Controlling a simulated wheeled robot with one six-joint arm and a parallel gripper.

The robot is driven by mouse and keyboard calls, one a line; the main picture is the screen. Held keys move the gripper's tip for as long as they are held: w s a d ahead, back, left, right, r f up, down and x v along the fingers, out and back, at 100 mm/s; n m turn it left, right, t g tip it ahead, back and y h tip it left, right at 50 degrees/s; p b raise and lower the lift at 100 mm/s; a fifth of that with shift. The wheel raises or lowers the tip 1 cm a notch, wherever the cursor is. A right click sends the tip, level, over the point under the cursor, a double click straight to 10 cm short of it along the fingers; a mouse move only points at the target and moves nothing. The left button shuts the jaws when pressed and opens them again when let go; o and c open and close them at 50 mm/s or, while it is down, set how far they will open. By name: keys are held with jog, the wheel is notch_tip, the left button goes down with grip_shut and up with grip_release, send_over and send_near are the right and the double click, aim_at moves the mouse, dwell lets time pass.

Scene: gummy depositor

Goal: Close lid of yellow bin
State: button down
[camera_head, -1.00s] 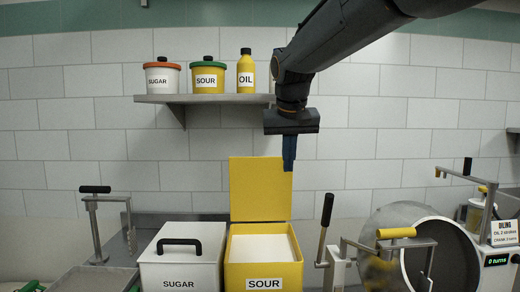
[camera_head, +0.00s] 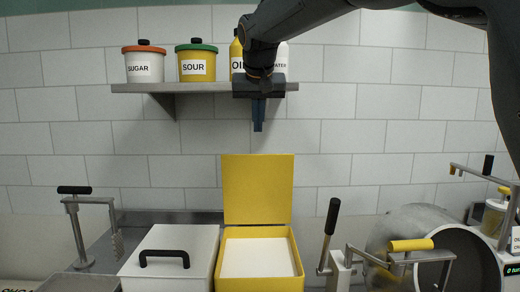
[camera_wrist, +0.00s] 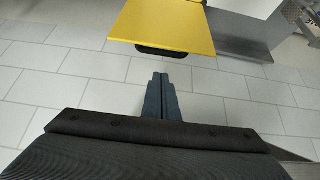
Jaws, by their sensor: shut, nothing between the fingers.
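The yellow bin (camera_head: 230,280) stands on the counter with white contents inside. Its yellow lid (camera_head: 258,190) is open and stands upright at the bin's back edge. My gripper (camera_head: 258,128) points down in front of the wall tiles, above the lid's top edge and apart from it. Its dark blue fingers are closed together and empty. In the wrist view the closed fingers (camera_wrist: 160,88) show at the centre, with a yellow panel (camera_wrist: 168,22) beyond them that has a dark handle (camera_wrist: 162,51) under its near edge.
A white sugar bin (camera_head: 175,250) with a black handle stands left of the yellow bin. A lever with a black grip (camera_head: 332,216) stands close on its right, near a round drum machine (camera_head: 430,250). A shelf (camera_head: 200,87) with jars and bottles is behind my gripper.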

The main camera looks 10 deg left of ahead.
jog(key=p+x, duration=0.3)
jog(key=x, duration=0.9)
jog(key=shift+w+f, duration=0.1)
jog(key=shift+d, duration=0.15)
